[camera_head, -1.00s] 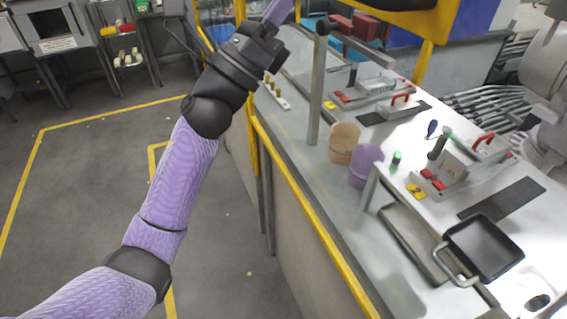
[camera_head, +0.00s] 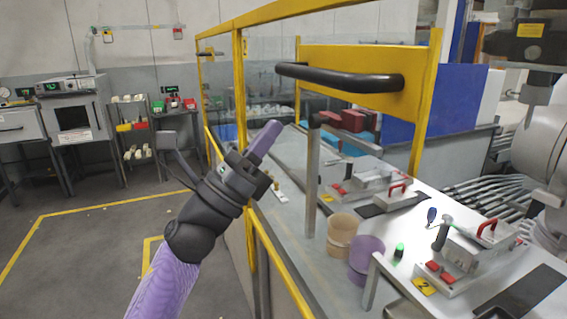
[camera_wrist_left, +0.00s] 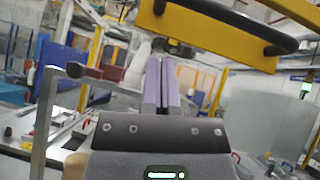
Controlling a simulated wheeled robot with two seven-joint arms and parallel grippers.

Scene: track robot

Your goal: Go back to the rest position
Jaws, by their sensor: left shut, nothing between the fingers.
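My left gripper (camera_head: 265,140) is raised at the left edge of the workbench (camera_head: 290,225), its purple fingers pointing up and to the right. In the left wrist view its two purple fingers (camera_wrist_left: 161,85) lie side by side, shut, with nothing between them. It is apart from the bench things. My right gripper is not in view.
A yellow frame with a black handle (camera_head: 340,78) stands over the bench. A grey post (camera_head: 312,175) rises right of my gripper. A tan cup (camera_head: 342,232) and a purple cup (camera_head: 366,258) stand on the bench. The grey floor (camera_head: 90,235) at left is open.

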